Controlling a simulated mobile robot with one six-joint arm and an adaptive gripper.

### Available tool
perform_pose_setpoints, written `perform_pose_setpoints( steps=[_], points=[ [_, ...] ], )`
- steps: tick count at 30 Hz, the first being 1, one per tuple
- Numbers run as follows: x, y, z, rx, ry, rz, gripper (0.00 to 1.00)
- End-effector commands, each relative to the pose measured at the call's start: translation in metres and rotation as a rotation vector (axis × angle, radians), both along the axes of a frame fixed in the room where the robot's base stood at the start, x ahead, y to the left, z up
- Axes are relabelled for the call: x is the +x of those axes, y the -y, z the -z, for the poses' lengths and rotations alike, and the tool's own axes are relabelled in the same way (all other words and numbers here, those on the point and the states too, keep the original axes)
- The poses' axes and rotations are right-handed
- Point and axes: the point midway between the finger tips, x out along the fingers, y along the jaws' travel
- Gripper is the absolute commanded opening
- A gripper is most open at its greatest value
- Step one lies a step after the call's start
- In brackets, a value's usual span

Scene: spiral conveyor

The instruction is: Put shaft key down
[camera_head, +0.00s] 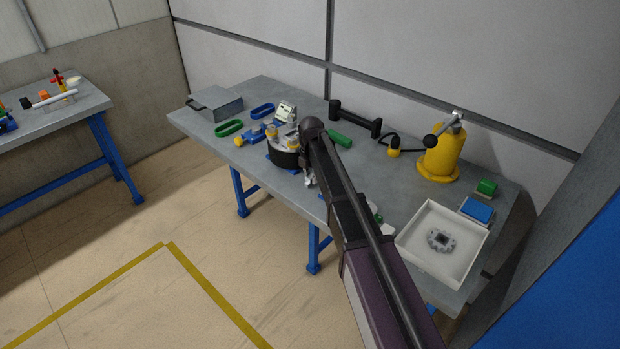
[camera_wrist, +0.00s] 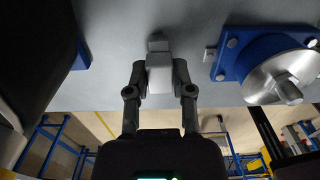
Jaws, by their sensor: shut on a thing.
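In the wrist view my gripper (camera_wrist: 159,68) has its two fingers on either side of a pale grey block (camera_wrist: 159,78), which looks like the shaft key. The block lies between the fingertips, above or at the grey table surface (camera_wrist: 195,20); I cannot tell whether it touches. In the head view my arm hides most of the gripper (camera_head: 309,181), which is near the table's front edge, right of a round dark fixture (camera_head: 285,158). The key cannot be made out clearly there.
In the wrist view a blue flange with a metal shaft (camera_wrist: 287,85) is to the right, with a small grey piece (camera_wrist: 210,53) beside it. In the head view a white tray (camera_head: 413,262) holds a grey part, and a yellow press (camera_head: 437,163) stands behind it.

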Motion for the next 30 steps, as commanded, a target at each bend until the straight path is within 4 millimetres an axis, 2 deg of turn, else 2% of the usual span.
perform_pose_setpoints(
  steps=[8,9,12,30],
  points=[
    [0.0,0.0001,0.0038,0.0,0.0,0.0,0.0],
    [0.0,0.0001,0.0032,0.0,0.0,0.0,0.36],
    [0.0,0.0003,0.0027,0.0,0.0,0.0,0.65],
    [0.0001,0.0006,-0.0025,0.0,0.0,0.001,0.65]
  ],
)
